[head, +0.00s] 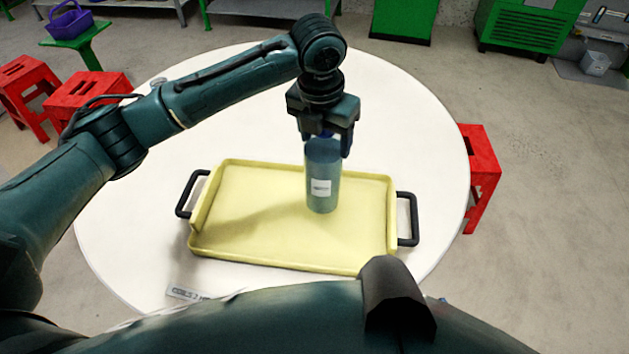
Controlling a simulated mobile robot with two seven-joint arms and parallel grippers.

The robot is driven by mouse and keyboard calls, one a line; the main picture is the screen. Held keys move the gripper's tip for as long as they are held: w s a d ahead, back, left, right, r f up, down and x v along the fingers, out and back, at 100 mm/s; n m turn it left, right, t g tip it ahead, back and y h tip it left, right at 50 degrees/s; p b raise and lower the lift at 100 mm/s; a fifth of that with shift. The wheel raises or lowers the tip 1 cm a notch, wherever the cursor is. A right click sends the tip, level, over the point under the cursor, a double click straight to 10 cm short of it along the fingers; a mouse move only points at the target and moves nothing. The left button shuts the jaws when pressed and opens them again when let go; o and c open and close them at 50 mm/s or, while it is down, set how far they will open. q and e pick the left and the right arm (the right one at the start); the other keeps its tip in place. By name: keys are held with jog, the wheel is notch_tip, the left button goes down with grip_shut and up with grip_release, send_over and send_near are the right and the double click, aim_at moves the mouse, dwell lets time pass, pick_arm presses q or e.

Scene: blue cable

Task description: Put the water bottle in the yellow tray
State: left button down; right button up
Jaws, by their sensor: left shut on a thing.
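The water bottle (322,178) is a blue-grey see-through cylinder with a small white label. It is upright over the right half of the yellow tray (240,250). I cannot tell whether its base touches the tray floor. My left gripper (325,142) points down from above and is shut on the top of the bottle, with the fingers hiding its cap. The tray is a shallow rectangle with a black handle at each end. My right gripper is not in view.
The tray lies on a round white table (420,120). A small label plate (187,293) lies near the table's front edge. Red stools (480,175) stand around the table. The table top behind the tray and to its right is clear.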

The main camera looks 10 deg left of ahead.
pick_arm(q)
notch_tip(320, 180, down, 3)
jog(key=shift+f, duration=0.1)
notch_tip(320, 180, down, 3)
jog(key=shift+f, duration=0.5)
jog(key=shift+c, duration=1.5)
grip_release()
jog(key=r, duration=0.4)
jog(key=s+r, duration=0.1)
jog(key=r, duration=0.7)
jog(key=shift+s+a, duration=0.35)
